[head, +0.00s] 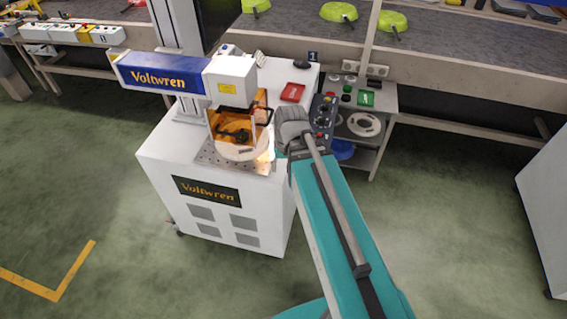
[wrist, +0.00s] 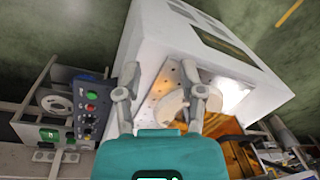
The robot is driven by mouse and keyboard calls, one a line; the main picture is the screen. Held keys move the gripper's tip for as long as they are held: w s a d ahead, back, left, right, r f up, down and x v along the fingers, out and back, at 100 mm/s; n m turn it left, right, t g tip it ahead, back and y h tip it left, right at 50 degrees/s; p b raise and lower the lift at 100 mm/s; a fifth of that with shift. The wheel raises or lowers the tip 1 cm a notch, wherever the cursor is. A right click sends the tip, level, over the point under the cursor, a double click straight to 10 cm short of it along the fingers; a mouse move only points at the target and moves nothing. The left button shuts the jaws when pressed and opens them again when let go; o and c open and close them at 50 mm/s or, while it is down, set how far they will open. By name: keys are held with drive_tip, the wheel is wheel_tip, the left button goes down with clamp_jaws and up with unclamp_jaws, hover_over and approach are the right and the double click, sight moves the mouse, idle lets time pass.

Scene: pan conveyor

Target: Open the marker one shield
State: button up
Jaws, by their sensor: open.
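Marker one appears to be the white Voltwren machine (head: 215,185) with a blue and white head on top. Its amber see-through shield (head: 228,122) stands under the head, around a round pale disc (head: 243,151) on a perforated plate. Dark parts show at the shield; which is its handle is unclear. In the wrist view the amber shield (wrist: 226,126) is right of and partly behind the right finger. My gripper (wrist: 159,68) is open and empty, with the plate and disc behind its fingers. In the head view it is small and partly hidden beside the shield's right side.
A dark control panel (head: 322,116) with knobs and a red button stands right of the marker. Beyond it is a side table with a grey reel (head: 365,124). A conveyor (head: 300,35) with green pans runs behind. The floor in front is clear.

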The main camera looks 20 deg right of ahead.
drive_tip(key=shift+s+r+n+h+p, duration=0.3)
drive_tip(key=shift+s+r+h+p, duration=0.15)
drive_tip(key=shift+s+r+h, duration=0.25)
drive_tip(key=shift+s+f, duration=0.1)
drive_tip(key=w+d+f+m+t+y+b, duration=0.2)
drive_tip(key=w+d+f+m+y+b, duration=0.1)
drive_tip(key=w+y+b, duration=0.6)
drive_tip(key=w+d+r+m+t+y+b, duration=0.3)
drive_tip(key=w+d+r+t+y+b, duration=0.1)
drive_tip(key=w+d, duration=0.4)
drive_tip(key=d+t, duration=0.1)
drive_tip(key=d, duration=0.1)
drive_tip(key=shift+w+d+r+t+y, duration=0.2)
drive_tip(key=shift+d+r+t+y, duration=0.1)
drive_tip(key=shift+d+r+t, duration=0.1)
